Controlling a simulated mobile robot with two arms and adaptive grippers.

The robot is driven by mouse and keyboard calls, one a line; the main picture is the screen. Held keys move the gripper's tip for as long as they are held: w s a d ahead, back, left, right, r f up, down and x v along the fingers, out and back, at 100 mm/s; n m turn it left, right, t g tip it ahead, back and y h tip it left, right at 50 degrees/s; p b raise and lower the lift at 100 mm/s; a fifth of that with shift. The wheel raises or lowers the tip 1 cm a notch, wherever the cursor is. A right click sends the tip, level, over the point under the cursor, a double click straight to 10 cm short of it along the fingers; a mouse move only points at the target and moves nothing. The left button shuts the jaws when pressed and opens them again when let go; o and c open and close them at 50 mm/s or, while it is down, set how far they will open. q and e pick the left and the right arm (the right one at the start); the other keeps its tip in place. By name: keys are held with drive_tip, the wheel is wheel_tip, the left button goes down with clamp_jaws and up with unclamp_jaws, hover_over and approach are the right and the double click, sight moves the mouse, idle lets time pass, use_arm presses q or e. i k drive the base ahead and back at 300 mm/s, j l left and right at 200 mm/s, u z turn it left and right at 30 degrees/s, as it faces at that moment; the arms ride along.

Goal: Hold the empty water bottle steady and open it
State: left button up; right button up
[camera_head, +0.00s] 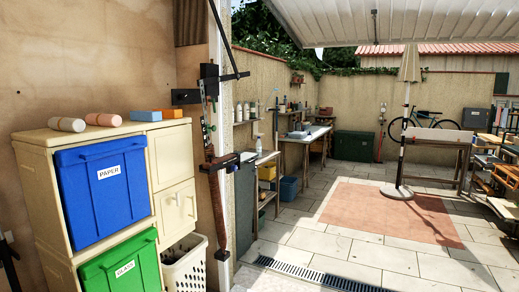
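I cannot make out a clear empty water bottle. Several small pale bottles (246,112) stand far back along the wall, too small to tell what they are. A white spray bottle (257,144) stands on the shelf unit beyond the door opening. Neither of my grippers can be clearly made out in the head view. A dark shape (8,258) is cut off at the lower left edge, and I cannot tell what it is.
A cream cabinet (176,160) with a blue PAPER bin (120,212) and a green GLASS bin (112,277) stands at left. Rolls and blocks lie on top. A white basket (186,268) is beside it. The tiled patio (330,246) is mostly clear around a parasol pole (403,140).

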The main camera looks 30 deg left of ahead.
sight(258, 145)
drive_tip(key=i+u, duration=0.45)
drive_tip(key=i, duration=1.1)
drive_tip(key=i+z, duration=0.1)
drive_tip(key=i, duration=0.8)
drive_tip(key=i+z, duration=0.15)
drive_tip(key=i, duration=0.8)
drive_tip(key=i+u, duration=0.25)
drive_tip(key=i, duration=0.35)
drive_tip(key=i+u, duration=0.3)
drive_tip(key=i, duration=0.3)
drive_tip(key=i+l+u, duration=0.25)
drive_tip(key=i, duration=0.35)
